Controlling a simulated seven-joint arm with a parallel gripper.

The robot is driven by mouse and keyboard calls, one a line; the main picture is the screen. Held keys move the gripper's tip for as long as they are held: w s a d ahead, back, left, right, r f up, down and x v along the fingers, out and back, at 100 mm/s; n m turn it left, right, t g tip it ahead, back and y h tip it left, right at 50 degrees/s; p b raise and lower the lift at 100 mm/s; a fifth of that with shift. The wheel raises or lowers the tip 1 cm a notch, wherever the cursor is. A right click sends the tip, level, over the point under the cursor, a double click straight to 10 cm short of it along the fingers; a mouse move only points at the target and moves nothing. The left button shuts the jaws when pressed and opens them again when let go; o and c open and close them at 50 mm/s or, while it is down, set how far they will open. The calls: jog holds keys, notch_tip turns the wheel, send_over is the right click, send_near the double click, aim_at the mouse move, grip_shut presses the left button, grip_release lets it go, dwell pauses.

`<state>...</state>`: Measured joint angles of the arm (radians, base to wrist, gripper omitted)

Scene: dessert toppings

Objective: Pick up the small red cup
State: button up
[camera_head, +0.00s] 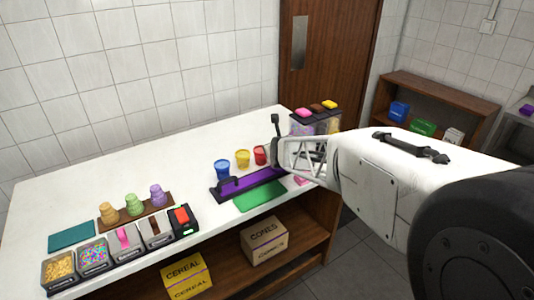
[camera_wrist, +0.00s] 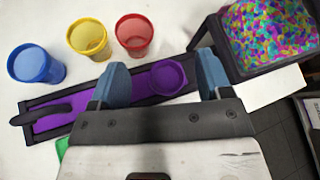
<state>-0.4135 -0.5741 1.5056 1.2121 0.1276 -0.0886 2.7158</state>
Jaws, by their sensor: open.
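The small red cup (camera_head: 260,155) stands on the white counter at the right end of a row of three cups, just left of my gripper (camera_head: 285,150). In the wrist view the red cup (camera_wrist: 134,36) stands upright beyond the left finger, apart from it. My gripper (camera_wrist: 161,78) is open, with its blue fingertips spread over the purple tray and nothing held. A round purple cup-like thing (camera_wrist: 168,77) shows between the fingers; I cannot tell whether it touches them. In the head view, my arm hides part of the area around the gripper.
A yellow cup (camera_wrist: 88,38) and a blue cup (camera_wrist: 37,64) stand left of the red one. The black-edged purple tray (camera_head: 250,181) has a raised handle (camera_wrist: 42,114). A dark-framed container of colourful bits (camera_wrist: 270,35) stands close right. The counter behind the cups is clear.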

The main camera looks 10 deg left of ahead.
aim_at(259, 149)
jog(key=a+f+m, duration=0.2)
jog(key=a+f, duration=0.1)
jog(key=a+f+m+t+y, duration=0.1)
jog(key=shift+w+a+f, duration=0.15)
jog(key=shift+w+f, duration=0.1)
jog(key=shift+w, duration=0.15)
jog(key=shift+w+a, duration=0.1)
jog(key=shift+w, duration=0.05)
jog(key=shift+x, duration=1.15)
jog(key=shift+f, duration=0.15)
jog(key=shift+x, duration=2.5)
jog(key=shift+f, duration=0.1)
jog(key=shift+c, duration=0.3)
jog(key=c, duration=0.6)
